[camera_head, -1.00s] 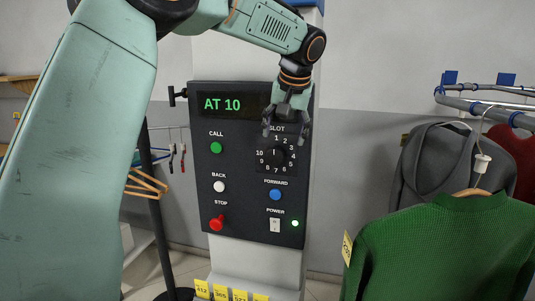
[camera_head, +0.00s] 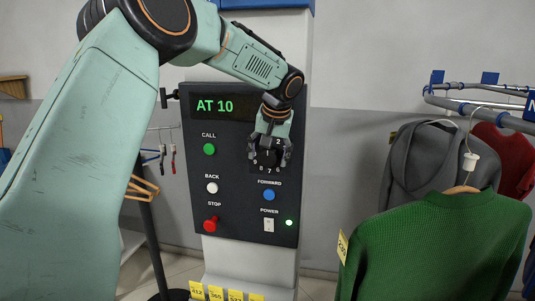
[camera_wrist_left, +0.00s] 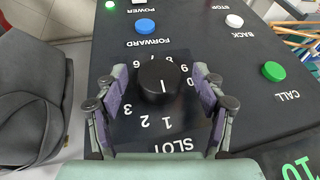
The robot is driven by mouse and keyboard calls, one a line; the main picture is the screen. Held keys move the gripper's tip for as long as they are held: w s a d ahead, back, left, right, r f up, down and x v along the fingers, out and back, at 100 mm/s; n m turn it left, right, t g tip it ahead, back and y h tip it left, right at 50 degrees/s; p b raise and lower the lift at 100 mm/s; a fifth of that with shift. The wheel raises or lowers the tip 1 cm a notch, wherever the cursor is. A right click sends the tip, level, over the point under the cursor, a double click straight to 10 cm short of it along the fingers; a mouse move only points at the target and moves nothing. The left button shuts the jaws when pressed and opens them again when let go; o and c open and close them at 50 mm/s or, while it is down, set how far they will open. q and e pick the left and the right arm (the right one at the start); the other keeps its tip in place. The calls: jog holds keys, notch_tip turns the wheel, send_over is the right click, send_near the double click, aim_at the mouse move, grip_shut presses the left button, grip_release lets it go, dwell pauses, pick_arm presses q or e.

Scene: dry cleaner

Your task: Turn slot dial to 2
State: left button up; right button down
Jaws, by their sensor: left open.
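The black round slot dial (camera_head: 268,155) is on the dark control panel under the "AT 10" display. My left gripper (camera_head: 269,158) is open in front of it, with one finger on each side. In the left wrist view the dial (camera_wrist_left: 160,85) sits between the open fingers, with a gap to each. Its white pointer line points toward the 1 on the printed ring. The 2 and 3 also show there; my fingers cover some numbers in the head view. My right gripper is not in view.
A green call button (camera_head: 209,149), white back button (camera_head: 212,188), red stop knob (camera_head: 211,224), blue forward button (camera_head: 268,195) and power switch (camera_head: 268,225) surround the dial. A green sweater (camera_head: 440,245) and a grey garment (camera_head: 425,160) hang at the right.

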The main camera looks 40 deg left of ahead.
pick_arm(q)
jog(key=shift+d+r, duration=0.1)
jog(key=shift+d, duration=0.15)
jog(key=shift+w+a+f, duration=0.25)
jog(key=shift+w+a, duration=0.05)
jog(key=c, duration=0.4)
jog(key=shift+c, duration=0.5)
jog(key=shift+s, duration=0.15)
jog(key=c, duration=0.3)
jog(key=shift+r, duration=0.1)
jog(key=c, duration=0.3)
jog(key=shift+c, duration=0.2)
